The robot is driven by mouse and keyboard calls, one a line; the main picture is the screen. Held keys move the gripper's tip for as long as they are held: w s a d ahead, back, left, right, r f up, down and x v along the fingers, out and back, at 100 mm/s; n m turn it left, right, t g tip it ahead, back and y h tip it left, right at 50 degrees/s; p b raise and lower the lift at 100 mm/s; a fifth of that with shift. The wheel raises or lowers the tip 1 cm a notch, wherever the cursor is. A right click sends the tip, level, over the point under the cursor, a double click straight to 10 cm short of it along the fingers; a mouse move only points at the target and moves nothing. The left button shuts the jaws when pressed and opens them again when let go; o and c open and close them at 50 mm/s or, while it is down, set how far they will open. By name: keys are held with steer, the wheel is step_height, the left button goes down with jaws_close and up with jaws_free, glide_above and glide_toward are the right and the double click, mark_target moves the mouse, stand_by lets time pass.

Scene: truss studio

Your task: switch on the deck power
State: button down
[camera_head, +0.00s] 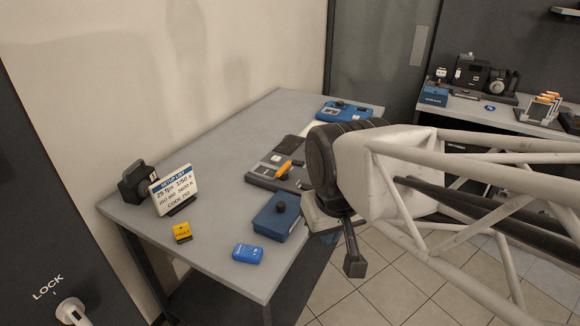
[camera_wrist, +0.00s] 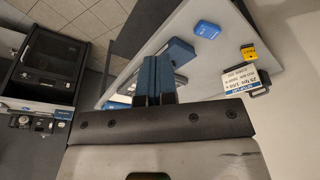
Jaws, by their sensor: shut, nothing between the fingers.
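My gripper (camera_head: 354,266) hangs right of the grey table's edge in the head view, with floor tiles behind it. Its two fingers are together and empty, also in the wrist view (camera_wrist: 155,65). A flat grey deck-like unit (camera_head: 262,178) lies on the table, left of my gripper, with an orange piece (camera_head: 284,170) on top. My arm hides part of the table to its right. A blue box with a dark round knob (camera_head: 277,217) stands nearer; it also shows beside the fingers in the wrist view (camera_wrist: 181,50). I cannot tell which control is the deck power.
On the grey table (camera_head: 222,190) are a setup list card (camera_head: 174,188), a dark device (camera_head: 138,182), a yellow block (camera_head: 182,232), a small blue block (camera_head: 248,254) and a blue case (camera_head: 343,110). A second table at the back right holds equipment. A lock knob (camera_head: 71,310) is at lower left.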

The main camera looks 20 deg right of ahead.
steer(key=w+d+r+n+g, duration=0.1)
steer(key=w+d+r+n, duration=0.1)
steer(key=w+n, duration=0.7)
steer(key=n+g, duration=0.3)
steer(key=n, duration=1.5)
glide_above(309, 186)
step_height(309, 186, down, 9)
steer(key=shift+w+a+h, duration=0.15)
steer(key=shift+a+h, duration=0.05)
steer(key=shift+h, duration=0.2)
steer(key=f, duration=0.4)
steer(key=s+f, duration=0.1)
steer(key=f, duration=0.4)
steer(key=d+f, duration=0.1)
steer(key=f, duration=0.3)
steer(key=shift+s+d+f, duration=0.1)
steer(key=shift+s+f, duration=0.05)
steer(key=shift+f, duration=0.25)
steer(key=shift+f, duration=0.15)
steer(key=shift+w+a+r, duration=0.25)
steer(key=shift+w+a, duration=0.25)
